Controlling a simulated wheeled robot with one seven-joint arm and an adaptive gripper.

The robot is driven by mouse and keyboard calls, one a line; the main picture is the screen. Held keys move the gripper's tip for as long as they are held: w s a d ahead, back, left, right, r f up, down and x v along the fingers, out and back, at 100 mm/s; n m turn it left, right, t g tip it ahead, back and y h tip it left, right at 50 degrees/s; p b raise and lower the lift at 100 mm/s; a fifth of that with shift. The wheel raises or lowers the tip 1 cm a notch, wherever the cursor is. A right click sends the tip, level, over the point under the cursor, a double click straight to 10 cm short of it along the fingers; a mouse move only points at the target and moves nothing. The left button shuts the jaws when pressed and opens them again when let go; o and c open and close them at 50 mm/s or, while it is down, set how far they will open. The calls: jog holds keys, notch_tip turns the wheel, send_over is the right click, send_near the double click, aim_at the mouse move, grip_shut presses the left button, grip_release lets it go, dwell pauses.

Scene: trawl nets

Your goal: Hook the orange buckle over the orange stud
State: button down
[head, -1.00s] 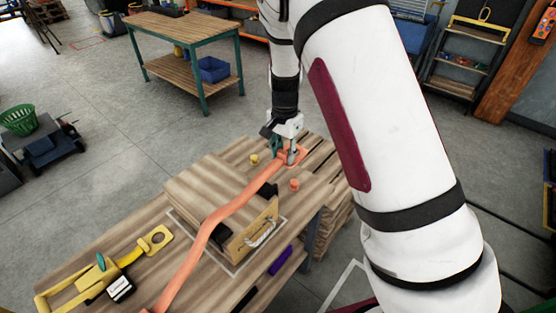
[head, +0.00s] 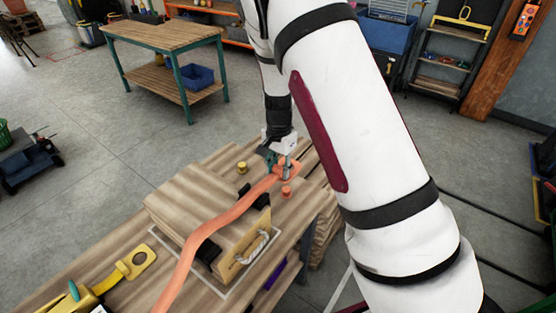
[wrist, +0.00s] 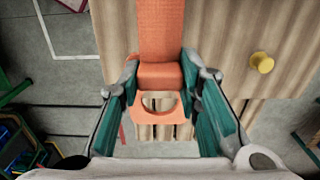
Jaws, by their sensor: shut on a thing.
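The orange buckle (wrist: 158,76) is a plate with a round hole at the end of an orange strap (head: 208,226). My gripper (wrist: 160,72) is shut on the buckle, with one teal finger at each side of it in the wrist view. In the head view my gripper (head: 283,171) holds it low over the far end of the wooden bench. The orange stud (head: 287,191) stands on the bench top just nearer the camera than the gripper, apart from it. The stud does not show in the wrist view. I cannot tell the buckle's exact height.
The strap runs over a wooden box (head: 180,193) with a handled front panel. A yellow stud (head: 242,167) stands left of the gripper; it also shows in the wrist view (wrist: 261,62). A yellow buckle (head: 136,262) lies at the lower left. A separate table (head: 165,35) stands behind.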

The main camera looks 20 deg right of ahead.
jog(key=shift+f+b, duration=2.5)
jog(key=shift+f, duration=3.8)
jog(key=c, duration=1.1)
grip_release()
